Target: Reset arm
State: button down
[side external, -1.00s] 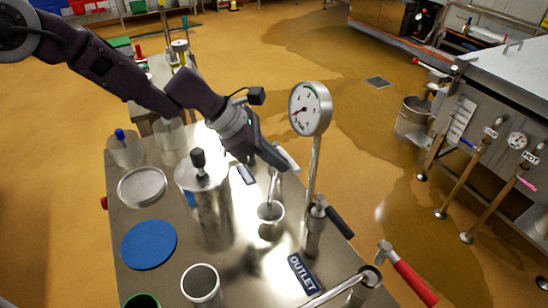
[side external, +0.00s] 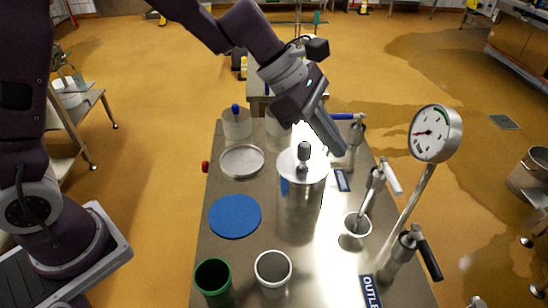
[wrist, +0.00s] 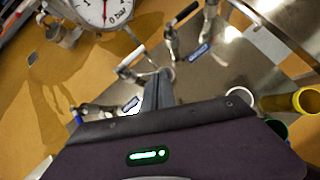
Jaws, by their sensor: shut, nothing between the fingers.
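My gripper (side external: 340,150) is shut and empty. It hangs tilted down over the steel table (side external: 215,270), just beyond the steel cylinder (side external: 300,205) with the black knob. In the side view I cannot tell its exact height or its gap from the cylinder. Its closed fingers (wrist: 158,90) point away from the wrist camera, towards the valves. My arm reaches in from the top left of the side view.
The pressure gauge (side external: 436,133) stands on a tall post at the right. Valves with handles line the right edge. A white cup (side external: 272,270), a green cup (side external: 212,280), a blue disc (side external: 235,216) and a shallow dish (side external: 242,161) stand on the table.

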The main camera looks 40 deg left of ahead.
jog(key=s+a+r+m+y, duration=0.1)
jog(key=s+a+r+m, duration=0.4)
jog(key=s+r+m, duration=0.3)
jog(key=s+a+m+t+y, duration=0.1)
jog(key=s+a+m+y, duration=0.2)
jog(key=s+a+m, duration=0.3)
jog(key=s+a+f+m+t+y, duration=0.1)
jog(key=s+a+m+y, duration=0.2)
jog(key=s+a+m, duration=0.4)
jog(key=s+a, duration=0.1)
jog(key=s, duration=0.4)
